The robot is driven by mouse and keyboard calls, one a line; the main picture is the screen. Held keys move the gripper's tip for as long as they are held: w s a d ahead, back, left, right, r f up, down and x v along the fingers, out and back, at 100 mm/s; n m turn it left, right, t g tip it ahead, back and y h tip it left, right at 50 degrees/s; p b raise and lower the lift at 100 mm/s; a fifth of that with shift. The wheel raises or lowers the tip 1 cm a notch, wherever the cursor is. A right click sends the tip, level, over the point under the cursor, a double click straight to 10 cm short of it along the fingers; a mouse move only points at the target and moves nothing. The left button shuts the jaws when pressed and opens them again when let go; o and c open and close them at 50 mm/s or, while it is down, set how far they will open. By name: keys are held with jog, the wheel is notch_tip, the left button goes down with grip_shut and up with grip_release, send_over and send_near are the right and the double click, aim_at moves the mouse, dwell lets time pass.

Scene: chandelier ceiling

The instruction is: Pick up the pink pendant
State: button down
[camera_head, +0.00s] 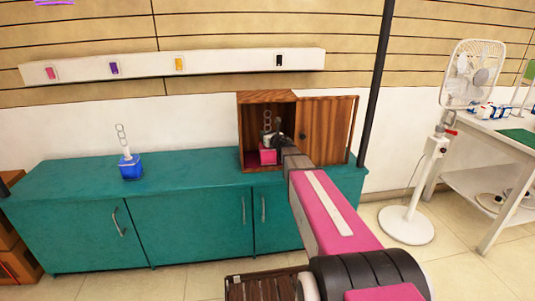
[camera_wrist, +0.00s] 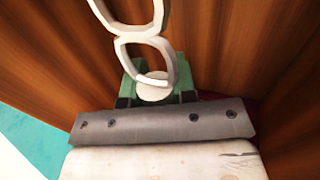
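The pink pendant (camera_head: 268,156) has a pink block at the bottom and a white stem with white rings above it. It stands in the open wooden box, partly hidden by my gripper. My gripper (camera_head: 279,141) reaches into the box at the pendant's stem. In the wrist view, the green fingertips of my gripper (camera_wrist: 157,80) sit close on both sides of the white stem end, with little gap, and look shut on it. The white rings of the pink pendant (camera_wrist: 138,45) rise above the fingers. The pink block is mostly hidden there.
The wooden box (camera_head: 247,97) has its door (camera_head: 328,128) swung open to the right. A blue pendant (camera_head: 130,166) stands on the teal cabinet (camera_head: 190,172). A white wall rail (camera_head: 140,65) with coloured tags hangs above. A fan (camera_head: 470,75) stands right.

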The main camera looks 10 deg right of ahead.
jog(key=shift+r, duration=0.2)
jog(key=shift+r, duration=1.65)
jog(key=v, duration=1.8)
jog(key=shift+s+f, duration=0.1)
